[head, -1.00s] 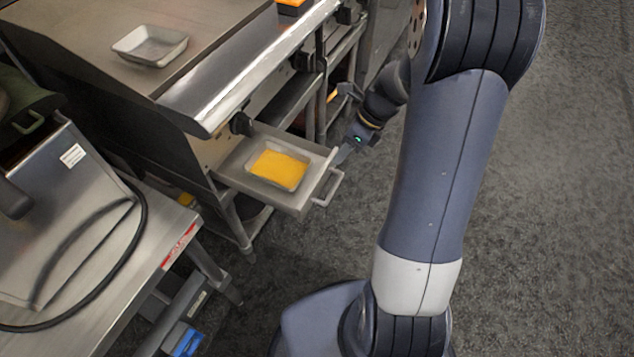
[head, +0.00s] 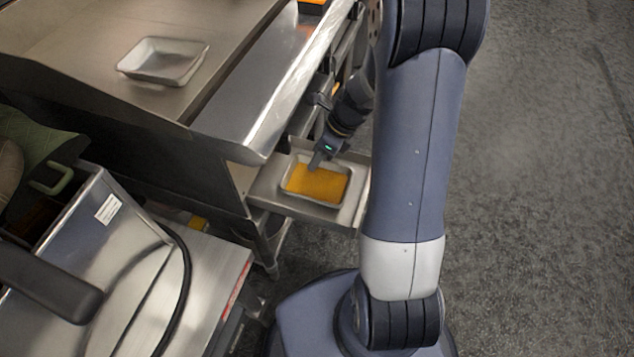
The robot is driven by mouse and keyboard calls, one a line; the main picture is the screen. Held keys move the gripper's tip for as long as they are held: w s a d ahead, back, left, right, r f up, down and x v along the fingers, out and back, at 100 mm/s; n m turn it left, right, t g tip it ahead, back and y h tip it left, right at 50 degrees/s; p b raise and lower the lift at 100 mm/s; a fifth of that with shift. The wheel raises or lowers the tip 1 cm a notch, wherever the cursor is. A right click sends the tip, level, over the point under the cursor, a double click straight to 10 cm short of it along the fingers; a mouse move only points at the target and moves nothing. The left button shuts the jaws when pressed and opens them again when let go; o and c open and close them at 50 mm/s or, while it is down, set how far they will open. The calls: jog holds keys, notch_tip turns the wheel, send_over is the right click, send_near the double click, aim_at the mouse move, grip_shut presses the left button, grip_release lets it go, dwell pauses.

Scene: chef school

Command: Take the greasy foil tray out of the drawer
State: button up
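The foil tray (head: 345,190) lies in the open drawer (head: 268,186). It is shallow and grey, with a flat orange-yellow layer inside. My gripper (head: 315,165) points down at the tray's far edge, left of the edge's middle. The visible finger overlaps the far rim and the orange layer in the picture; I cannot tell whether it touches them. Whether the fingers are apart or closed is too small to tell. The drawer's right end and handle are hidden behind my arm.
An empty grey tray (head: 164,61) stands on the steel worktop (head: 75,50) above. The worktop's shiny front ledge (head: 255,90) hangs close over the drawer's left side. A steel table (head: 205,290) with a black hose is at lower left. Grey floor is clear on the right.

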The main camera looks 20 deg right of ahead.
jog(key=shift+f, duration=0.25)
dwell(0.4)
grip_shut()
